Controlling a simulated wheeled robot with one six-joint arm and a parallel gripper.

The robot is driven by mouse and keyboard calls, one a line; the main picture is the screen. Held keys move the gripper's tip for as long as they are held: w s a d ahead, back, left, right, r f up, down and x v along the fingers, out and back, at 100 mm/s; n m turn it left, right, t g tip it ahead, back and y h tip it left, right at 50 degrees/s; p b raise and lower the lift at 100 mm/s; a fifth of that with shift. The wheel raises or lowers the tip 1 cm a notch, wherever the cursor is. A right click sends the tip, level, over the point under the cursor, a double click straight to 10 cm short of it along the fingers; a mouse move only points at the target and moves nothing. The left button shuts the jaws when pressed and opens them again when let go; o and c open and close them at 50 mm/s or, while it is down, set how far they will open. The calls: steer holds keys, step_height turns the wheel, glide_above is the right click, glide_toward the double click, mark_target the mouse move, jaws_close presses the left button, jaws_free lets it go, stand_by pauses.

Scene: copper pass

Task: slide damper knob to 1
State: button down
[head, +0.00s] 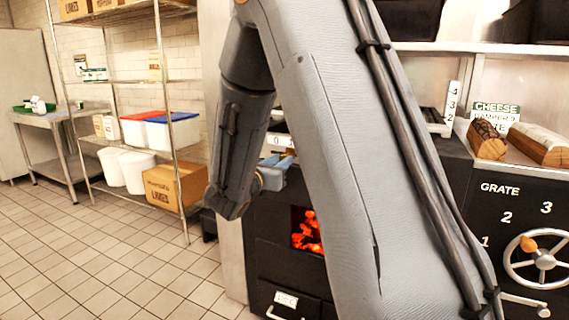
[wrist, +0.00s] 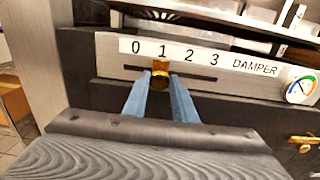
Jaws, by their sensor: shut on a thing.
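The brass damper knob (wrist: 160,74) sits on a dark horizontal slot in a pale metal plate (wrist: 110,60). In the wrist view the knob stands just below the numeral 1 on the white scale strip (wrist: 174,52), which reads 0, 1, 2, 3 from left to right. My gripper (wrist: 160,82) has its two blue fingers on either side of the knob and is shut on it. In the head view my gripper (head: 274,174) is at the stove front, and my arm hides most of the damper plate.
A round dial (wrist: 299,89) is right of the DAMPER label, with a brass handle (wrist: 303,144) below. In the head view a firebox with glowing coals (head: 305,232) lies under my gripper. A grate handwheel (head: 541,258) is at the right. Tiled floor is clear at left.

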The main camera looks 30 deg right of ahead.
steer(key=c, duration=1.5)
jaws_free()
steer(key=shift+o, duration=0.2)
steer(key=v, duration=0.8)
steer(key=shift+p, duration=0.35)
steer(key=shift+d, duration=0.1)
